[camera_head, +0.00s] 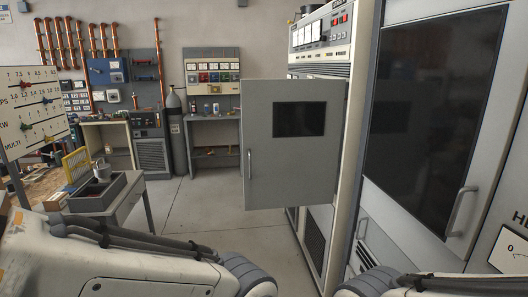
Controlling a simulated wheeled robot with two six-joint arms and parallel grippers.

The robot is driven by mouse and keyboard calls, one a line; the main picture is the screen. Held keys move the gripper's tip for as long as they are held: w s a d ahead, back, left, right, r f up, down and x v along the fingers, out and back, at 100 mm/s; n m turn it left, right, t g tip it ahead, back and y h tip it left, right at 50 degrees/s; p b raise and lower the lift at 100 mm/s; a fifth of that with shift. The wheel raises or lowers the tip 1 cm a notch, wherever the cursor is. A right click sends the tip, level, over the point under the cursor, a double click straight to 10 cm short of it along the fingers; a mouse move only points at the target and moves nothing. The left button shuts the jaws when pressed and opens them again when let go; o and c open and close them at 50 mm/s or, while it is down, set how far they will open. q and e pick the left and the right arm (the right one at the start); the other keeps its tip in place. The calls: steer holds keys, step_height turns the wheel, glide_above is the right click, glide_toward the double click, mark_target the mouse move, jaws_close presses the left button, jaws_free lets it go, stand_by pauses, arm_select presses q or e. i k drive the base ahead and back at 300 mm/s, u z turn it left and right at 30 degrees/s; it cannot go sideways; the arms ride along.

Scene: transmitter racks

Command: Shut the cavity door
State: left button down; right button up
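The cavity door (290,165) is a grey panel with a small dark window (299,119) and a vertical handle (250,164) near its left edge. It stands swung open, out to the left from the tall transmitter rack (341,150), where its right edge meets the cabinet. The opening behind it is hidden from here. My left arm comes in along the bottom left, and my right arm shows at the bottom right. Both arms are below and in front of the door, apart from it in the picture. Neither gripper's fingers show.
A large cabinet with a dark glass door (432,110) and a handle (461,211) stands close on the right. A small table with a grey tray (122,182) is at left, beside a meter board (32,110). A gas cylinder (176,135) stands behind. Floor (205,215) before the door is clear.

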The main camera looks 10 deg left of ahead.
mark_target(292, 128)
steer(key=z, duration=0.1)
steer(key=i, duration=1.05)
steer(key=u, duration=0.65)
